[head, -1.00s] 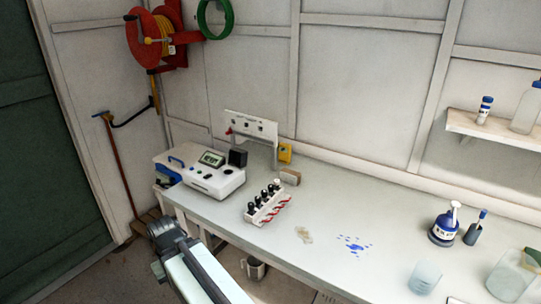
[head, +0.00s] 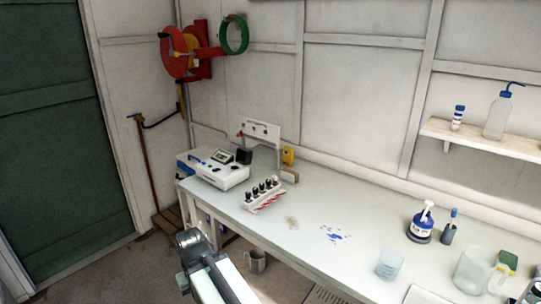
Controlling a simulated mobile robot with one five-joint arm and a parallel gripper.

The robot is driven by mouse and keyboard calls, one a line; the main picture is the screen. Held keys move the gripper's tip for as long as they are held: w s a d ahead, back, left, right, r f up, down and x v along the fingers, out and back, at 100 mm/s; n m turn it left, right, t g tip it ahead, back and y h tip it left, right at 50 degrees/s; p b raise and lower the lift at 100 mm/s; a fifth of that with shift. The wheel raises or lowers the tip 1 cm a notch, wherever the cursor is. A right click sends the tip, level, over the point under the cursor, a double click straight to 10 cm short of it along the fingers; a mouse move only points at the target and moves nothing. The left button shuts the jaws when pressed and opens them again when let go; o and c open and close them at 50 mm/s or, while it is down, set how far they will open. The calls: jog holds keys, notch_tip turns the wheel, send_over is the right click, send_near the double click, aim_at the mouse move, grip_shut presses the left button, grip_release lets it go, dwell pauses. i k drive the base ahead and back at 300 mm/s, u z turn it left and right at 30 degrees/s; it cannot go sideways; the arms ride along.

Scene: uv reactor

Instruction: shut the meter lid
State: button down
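The meter (head: 225,177) is a white box with a small display and dark buttons, at the left end of the bench. Its small dark lid (head: 243,156) stands up at the right rear of the box, so it looks open. My arm shows at the bottom of the head view, in front of the bench's left end, well short of the meter. It ends in a dark rounded joint. No gripper fingers can be made out, and nothing of mine touches the meter or its lid.
A rack of dark-capped vials (head: 263,195) stands right of the meter. A white board (head: 261,131) and a yellow box (head: 288,155) are behind. A beaker (head: 389,264) and a pump bottle (head: 421,226) stand at the right.

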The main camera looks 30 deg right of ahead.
aim_at(243, 157)
jog(key=u, duration=0.15)
jog(key=i, duration=0.95)
jog(key=z, duration=0.1)
